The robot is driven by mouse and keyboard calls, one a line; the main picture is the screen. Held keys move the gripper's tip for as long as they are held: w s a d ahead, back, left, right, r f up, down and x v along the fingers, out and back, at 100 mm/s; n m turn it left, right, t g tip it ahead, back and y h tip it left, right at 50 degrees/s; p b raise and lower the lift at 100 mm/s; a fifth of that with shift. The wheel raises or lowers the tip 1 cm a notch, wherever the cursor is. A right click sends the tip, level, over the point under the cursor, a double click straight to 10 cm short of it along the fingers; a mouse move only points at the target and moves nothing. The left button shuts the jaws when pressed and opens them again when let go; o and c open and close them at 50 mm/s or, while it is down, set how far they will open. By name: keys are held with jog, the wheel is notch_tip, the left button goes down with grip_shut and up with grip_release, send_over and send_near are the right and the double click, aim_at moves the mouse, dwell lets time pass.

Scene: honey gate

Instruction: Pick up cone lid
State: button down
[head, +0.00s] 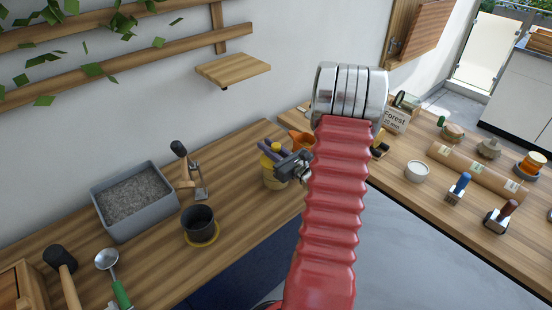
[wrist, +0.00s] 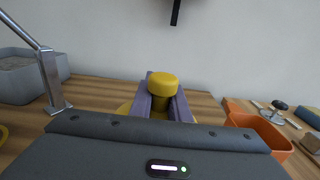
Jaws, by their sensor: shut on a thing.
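The cone lid (head: 276,147) shows as a yellow round knob in the head view, on top of a yellow jar-like body (head: 271,182). My gripper (head: 268,151) has purple fingers, one on each side of the knob. In the wrist view the lid's knob (wrist: 162,84) stands upright between the two fingertips (wrist: 163,98), which are shut on it. Some yellow shows below and beside the fingers. The lower part is largely hidden by my gripper, so I cannot tell whether the lid still rests on the body.
An orange container (head: 301,140) stands close behind my gripper; it also shows at right in the wrist view (wrist: 262,130). A dark pot (head: 199,224) and a grey bin (head: 134,200) stand on the left bench. A wooden shelf (head: 232,68) juts from the wall.

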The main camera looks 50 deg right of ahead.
jog(key=shift+r, duration=0.1)
notch_tip(320, 180, up, 10)
dwell(0.9)
